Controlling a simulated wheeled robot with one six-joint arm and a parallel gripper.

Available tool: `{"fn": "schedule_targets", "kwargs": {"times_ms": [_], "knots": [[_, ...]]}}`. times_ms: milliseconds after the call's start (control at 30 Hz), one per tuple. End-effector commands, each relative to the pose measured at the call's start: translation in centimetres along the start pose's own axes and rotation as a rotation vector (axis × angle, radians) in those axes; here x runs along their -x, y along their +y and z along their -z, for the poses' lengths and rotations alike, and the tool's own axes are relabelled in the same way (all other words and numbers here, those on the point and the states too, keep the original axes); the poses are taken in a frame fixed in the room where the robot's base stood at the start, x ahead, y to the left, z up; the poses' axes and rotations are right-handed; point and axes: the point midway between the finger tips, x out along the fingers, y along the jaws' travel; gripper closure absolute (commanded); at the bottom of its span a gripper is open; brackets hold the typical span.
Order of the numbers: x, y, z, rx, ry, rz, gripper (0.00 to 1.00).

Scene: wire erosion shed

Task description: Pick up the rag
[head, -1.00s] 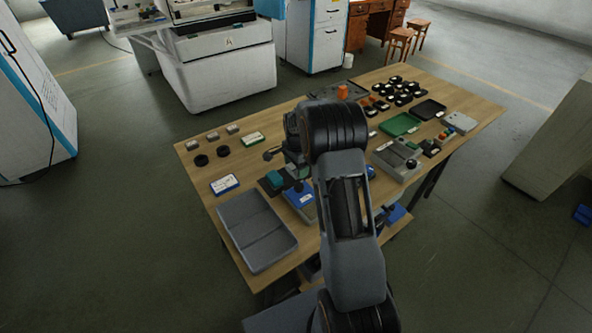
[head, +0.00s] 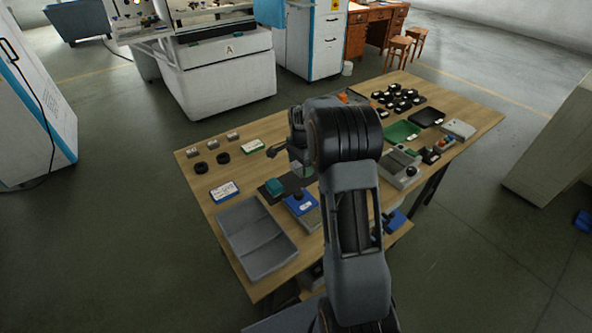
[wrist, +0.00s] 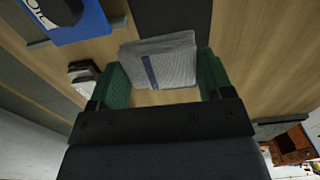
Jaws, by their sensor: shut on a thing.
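The rag (wrist: 160,62) is a light grey folded cloth with a dark blue stripe. In the wrist view it sits between the green-padded fingers of my gripper (wrist: 164,80), which is shut on it. The bare wood of the table (wrist: 255,45) shows behind and below it. In the head view my gripper (head: 300,170) is over the middle of the table, by a dark mat, and mostly hidden by my arm. I cannot make out the rag clearly there.
A grey tray (head: 256,238) lies at the front left. A green tray (head: 401,131) and several black parts (head: 398,98) are at the right.

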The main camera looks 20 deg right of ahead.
Motion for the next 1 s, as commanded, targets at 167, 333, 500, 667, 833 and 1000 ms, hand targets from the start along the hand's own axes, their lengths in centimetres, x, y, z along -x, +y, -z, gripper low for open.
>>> {"fn": "schedule_targets", "kwargs": {"times_ms": [167, 333, 500, 667, 833, 1000], "knots": [[3.2, 2.4, 1.1, -0.002, 0.002, 0.004, 0.49], [4.7, 5.1, 2.3, -0.004, 0.001, 0.002, 0.49], [5.9, 7.5, 3.4, -0.003, 0.001, 0.002, 0.49], [6.7, 9.2, 4.1, -0.002, 0.001, 0.001, 0.49], [7.3, 10.3, 4.6, -0.001, 0.001, 0.001, 0.49], [7.5, 10.9, 4.8, 0.000, 0.000, 0.000, 0.49]]}}
